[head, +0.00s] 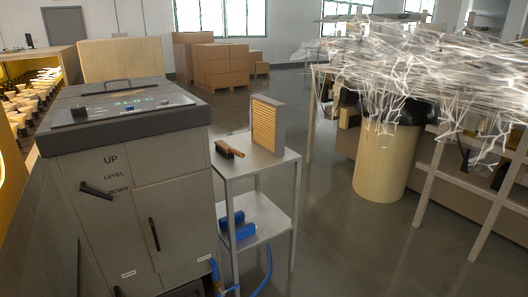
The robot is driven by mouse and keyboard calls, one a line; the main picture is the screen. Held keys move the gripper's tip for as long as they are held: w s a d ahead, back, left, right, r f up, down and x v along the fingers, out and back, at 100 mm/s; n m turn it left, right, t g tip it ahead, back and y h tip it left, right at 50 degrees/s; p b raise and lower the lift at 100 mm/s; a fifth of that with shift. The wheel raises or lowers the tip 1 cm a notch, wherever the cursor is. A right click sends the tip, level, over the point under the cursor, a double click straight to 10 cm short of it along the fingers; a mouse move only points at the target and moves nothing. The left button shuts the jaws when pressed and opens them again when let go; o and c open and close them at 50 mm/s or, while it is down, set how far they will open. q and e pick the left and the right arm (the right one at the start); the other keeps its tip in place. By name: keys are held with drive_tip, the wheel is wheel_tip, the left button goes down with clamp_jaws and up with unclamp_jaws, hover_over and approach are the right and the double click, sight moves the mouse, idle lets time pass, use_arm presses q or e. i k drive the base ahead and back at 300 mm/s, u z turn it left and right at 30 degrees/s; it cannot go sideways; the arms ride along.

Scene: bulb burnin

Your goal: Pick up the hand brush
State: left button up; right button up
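The hand brush (227,149) lies on the top shelf of a small grey metal stand (262,164) in the middle of the head view. It has dark bristles and a brown handle pointing right. It is near the left edge of the top, in front of an upright pleated filter panel (266,127) with a grey frame. Neither of my grippers is in view.
A large grey cabinet (123,163) with a control panel stands just left of the stand. A cream bin (386,160) and a tangle of white strands (425,70) are right. Floor between is clear.

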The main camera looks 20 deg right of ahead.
sight(226, 150)
drive_tip(key=z, duration=1.6)
drive_tip(key=i, duration=1.35)
drive_tip(key=u, duration=0.45)
